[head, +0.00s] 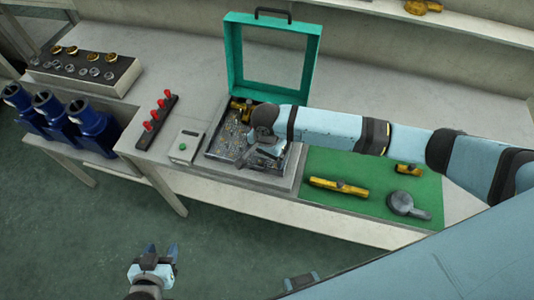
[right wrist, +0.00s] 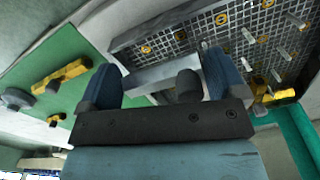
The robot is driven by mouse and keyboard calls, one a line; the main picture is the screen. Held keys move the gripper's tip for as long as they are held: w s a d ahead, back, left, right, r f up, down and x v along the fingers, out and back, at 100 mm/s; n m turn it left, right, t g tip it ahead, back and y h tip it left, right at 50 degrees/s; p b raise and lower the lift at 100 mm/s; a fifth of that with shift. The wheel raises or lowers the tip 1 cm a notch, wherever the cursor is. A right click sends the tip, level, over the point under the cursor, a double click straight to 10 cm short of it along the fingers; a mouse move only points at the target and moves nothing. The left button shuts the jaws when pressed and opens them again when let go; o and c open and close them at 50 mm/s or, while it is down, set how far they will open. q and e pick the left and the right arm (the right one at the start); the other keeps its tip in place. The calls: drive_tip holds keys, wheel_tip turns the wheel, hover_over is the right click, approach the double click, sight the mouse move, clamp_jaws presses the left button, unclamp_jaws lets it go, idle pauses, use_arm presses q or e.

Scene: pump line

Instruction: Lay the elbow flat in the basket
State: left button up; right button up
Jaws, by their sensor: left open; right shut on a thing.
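My right gripper (head: 262,156) is over the basket (head: 221,148), a dark mesh-floored tray with pegs and yellow rings, on the bench. In the right wrist view its two blue fingers (right wrist: 160,85) are shut on a grey part with a rounded end (right wrist: 188,86), which looks like the elbow. Most of the part is hidden by the gripper, and whether it touches the mesh (right wrist: 215,28) cannot be told. A yellow fitting (head: 238,107) lies at the basket's back left. My left gripper (head: 158,258) is open and empty above the floor, in front of the bench.
A teal lid frame (head: 233,60) stands open behind the basket. A green mat (head: 375,180) to the right holds two yellow fittings (head: 340,187) and a grey round part (head: 408,205). A button box (head: 184,147), red-handled rack (head: 150,125) and blue pumps (head: 92,125) stand left.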

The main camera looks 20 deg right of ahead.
use_arm(q)
drive_tip(key=shift+r, duration=0.15)
use_arm(e)
drive_tip(key=shift+r, duration=0.1)
use_arm(q)
drive_tip(key=shift+a+f, duration=0.15)
drive_tip(key=shift+f, duration=0.05)
use_arm(e)
drive_tip(key=shift+f, duration=0.45)
use_arm(q)
drive_tip(key=shift+s, duration=0.1)
use_arm(e)
drive_tip(key=shift+f, duration=0.75)
